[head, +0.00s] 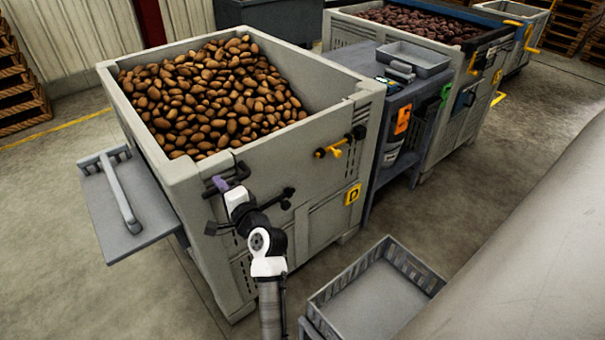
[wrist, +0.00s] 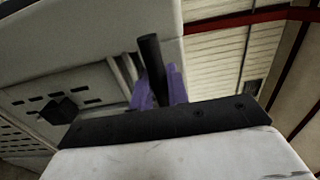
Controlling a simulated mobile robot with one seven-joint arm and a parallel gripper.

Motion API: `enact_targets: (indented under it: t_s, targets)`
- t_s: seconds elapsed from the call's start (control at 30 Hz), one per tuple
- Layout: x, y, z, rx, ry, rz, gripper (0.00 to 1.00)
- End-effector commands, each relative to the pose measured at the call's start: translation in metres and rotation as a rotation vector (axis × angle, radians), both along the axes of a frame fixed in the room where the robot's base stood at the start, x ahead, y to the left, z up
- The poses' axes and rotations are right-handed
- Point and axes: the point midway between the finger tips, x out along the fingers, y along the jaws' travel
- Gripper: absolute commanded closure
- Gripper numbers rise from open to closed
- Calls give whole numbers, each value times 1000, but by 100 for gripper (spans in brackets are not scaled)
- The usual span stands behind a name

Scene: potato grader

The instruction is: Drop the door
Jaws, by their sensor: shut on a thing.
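A large grey bin (head: 183,180) full of brown potatoes has a front face marked with a yellow D tag. A door panel with dark slots seems to be set in that face; its exact edges are hard to tell. My gripper (head: 219,184), with purple fingers, is at the upper left of this face. It is shut on a black handle (head: 240,172), which shows as a dark bar between the fingers in the wrist view (wrist: 152,68). A yellow-and-black latch (head: 338,149) is at the face's upper right. My arm hides part of the front.
A grey shelf (head: 155,205) with a raised bar sticks out at the bin's left. An empty grey crate (head: 420,272) stands at the lower right. A blue-grey stand (head: 395,170) with a tray (head: 415,58) adjoins the bin's right.

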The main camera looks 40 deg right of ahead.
Motion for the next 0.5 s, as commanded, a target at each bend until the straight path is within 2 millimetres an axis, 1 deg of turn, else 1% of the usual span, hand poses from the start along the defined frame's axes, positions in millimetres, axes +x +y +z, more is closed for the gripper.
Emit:
enact_targets:
  t_s: [0.5]
  targets:
    - [-39, -2, -11, 2, 2, -2, 100]
